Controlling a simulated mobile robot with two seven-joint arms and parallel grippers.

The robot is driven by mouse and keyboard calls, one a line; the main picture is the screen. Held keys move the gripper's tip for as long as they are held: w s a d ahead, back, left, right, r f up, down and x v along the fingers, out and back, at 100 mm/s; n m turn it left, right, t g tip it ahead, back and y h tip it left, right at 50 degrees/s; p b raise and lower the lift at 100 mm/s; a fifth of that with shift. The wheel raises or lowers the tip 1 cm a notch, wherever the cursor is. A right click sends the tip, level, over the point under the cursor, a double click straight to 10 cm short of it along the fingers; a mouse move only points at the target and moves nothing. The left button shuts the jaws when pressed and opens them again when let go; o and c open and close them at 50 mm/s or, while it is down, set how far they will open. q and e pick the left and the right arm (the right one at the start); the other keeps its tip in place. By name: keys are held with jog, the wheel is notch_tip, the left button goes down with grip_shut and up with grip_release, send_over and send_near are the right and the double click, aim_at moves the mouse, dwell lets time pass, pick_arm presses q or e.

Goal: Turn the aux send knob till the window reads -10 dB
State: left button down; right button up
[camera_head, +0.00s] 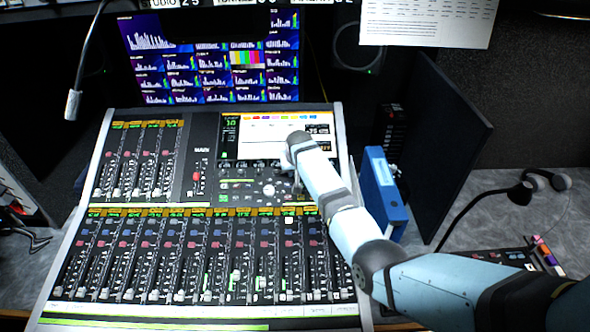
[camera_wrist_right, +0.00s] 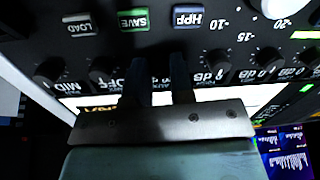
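The mixing console (camera_head: 197,157) has a row of small knobs (camera_head: 258,163) below its screen (camera_head: 250,128). A dark readout window (camera_head: 318,130) at the screen's upper right seems to read about -35; its small text is hard to make out. My right gripper is over the knob row, mostly hidden behind its own wrist in the head view. In the right wrist view its two dark fingers (camera_wrist_right: 158,75) stand apart in that row, with black knobs (camera_wrist_right: 216,64) on either side. The space between them is dark, so I cannot tell whether they grip a knob. My left gripper is out of view.
SAVE (camera_wrist_right: 132,20), LOAD (camera_wrist_right: 80,25) and HPP (camera_wrist_right: 188,18) buttons lie close to the fingers. Fader strips (camera_head: 200,255) fill the console's front. A blue binder (camera_head: 384,195) stands right of the console, and a gooseneck microphone (camera_head: 73,102) hangs at upper left.

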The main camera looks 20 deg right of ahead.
grip_shut()
jog(key=shift+m, duration=0.3)
jog(key=shift+r+m+p, duration=0.1)
jog(key=shift+m+p, duration=0.45)
jog(key=shift+m, duration=0.25)
jog(key=m, duration=0.2)
jog(key=shift+m+p, duration=0.4)
jog(key=m, duration=0.3)
jog(key=shift+s+m+t, duration=0.1)
jog(key=shift+m+t, duration=0.2)
jog(key=shift+m, duration=1.6)
